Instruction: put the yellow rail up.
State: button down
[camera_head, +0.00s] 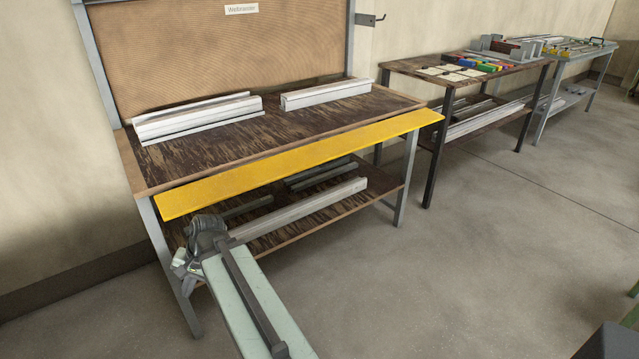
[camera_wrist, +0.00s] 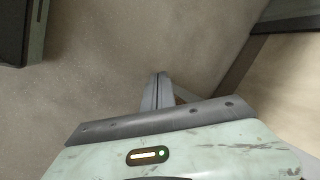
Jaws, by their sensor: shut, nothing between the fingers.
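The yellow rail (camera_head: 300,162) is a long flat yellow board along the front edge of the workbench (camera_head: 150,170). It sticks out from the front edge, slightly below the worktop, and runs almost the bench's whole length. My gripper (camera_head: 183,268) is at the end of my pale green arm, below the rail's left end and in front of the lower shelf. It appears apart from the rail. In the wrist view my gripper (camera_wrist: 160,91) has its fingers together with nothing between them. The yellow rail does not show in the wrist view.
Pale metal profiles (camera_head: 200,115) lie on the worktop, and more lie on the lower shelf (camera_head: 290,228). The bench's left front leg (camera_head: 172,268) is close to my gripper. Another table (camera_head: 470,80) stands to the right. Open floor (camera_head: 470,270) lies in front.

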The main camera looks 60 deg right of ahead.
jog(key=s+d+r+m+t+h, duration=0.1)
jog(key=s+d+r+m+t, duration=0.15)
jog(key=d+m, duration=0.45)
jog(key=s+d+r+m+t, duration=0.1)
jog(key=d+r+m+t, duration=0.2)
jog(key=d, duration=0.8)
jog(key=s+d+r+m+t+h, duration=0.1)
jog(key=d+r+m+t, duration=0.15)
jog(key=d+m, duration=0.5)
jog(key=s+d+r+m+t+h, duration=0.1)
jog(key=s+d+r+m+h, duration=0.3)
jog(key=s+d, duration=0.45)
jog(key=s+d+r+m+t+h, duration=0.2)
jog(key=s+d+r+m, duration=0.35)
jog(key=d, duration=0.55)
jog(key=w+d+f+m+b, duration=0.1)
jog(key=w+d+f+b, duration=0.2)
jog(key=w, duration=0.6)
jog(key=r+p, duration=0.2)
jog(key=p, duration=0.1)
jog(key=s+a+r+p, duration=0.1)
jog(key=shift+p, duration=0.35)
